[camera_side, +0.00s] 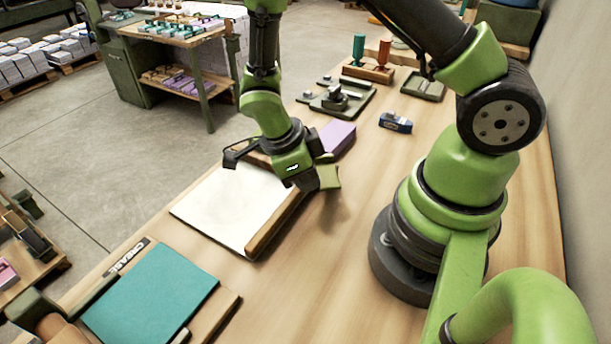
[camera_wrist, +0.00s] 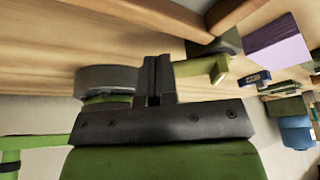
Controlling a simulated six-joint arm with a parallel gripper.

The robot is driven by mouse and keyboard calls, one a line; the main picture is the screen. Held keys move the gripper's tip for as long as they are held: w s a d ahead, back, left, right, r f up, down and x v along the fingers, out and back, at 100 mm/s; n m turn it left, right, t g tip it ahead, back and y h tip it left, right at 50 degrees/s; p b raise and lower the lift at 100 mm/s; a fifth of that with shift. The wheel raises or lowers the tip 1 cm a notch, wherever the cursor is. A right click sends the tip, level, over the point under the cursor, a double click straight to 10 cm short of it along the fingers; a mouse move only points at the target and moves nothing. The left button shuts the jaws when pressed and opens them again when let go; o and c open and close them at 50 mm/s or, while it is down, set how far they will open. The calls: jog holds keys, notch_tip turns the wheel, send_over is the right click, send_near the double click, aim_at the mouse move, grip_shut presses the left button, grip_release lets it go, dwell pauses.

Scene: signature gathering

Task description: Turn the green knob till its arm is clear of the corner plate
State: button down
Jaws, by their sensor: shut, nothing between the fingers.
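An olive-green piece, which looks like the green knob with its arm (camera_side: 329,178), stands at the right of the wooden frame's far end. It also shows in the wrist view (camera_wrist: 204,68), just right of my fingertips. My gripper (camera_side: 308,182) is shut and empty, low beside this knob; in the wrist view its fingers (camera_wrist: 155,78) are together. I cannot tell whether they touch the knob. A dark plate, likely the corner plate (camera_wrist: 225,46), lies by the knob's arm in the wrist view. In the side view my gripper hides that corner, so the overlap is unclear.
White sheets (camera_side: 228,206) lie in the wooden-railed frame, with a dark bracket (camera_side: 240,152) at its far left. A purple block (camera_side: 337,136) is behind my gripper. A blue tool (camera_side: 395,122) lies farther back, and a teal board (camera_side: 150,297) in front. Bare bench lies right of the frame.

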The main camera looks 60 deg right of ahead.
jog(key=shift+s+d, duration=0.35)
jog(key=shift+s, duration=0.35)
jog(key=shift+w, duration=0.1)
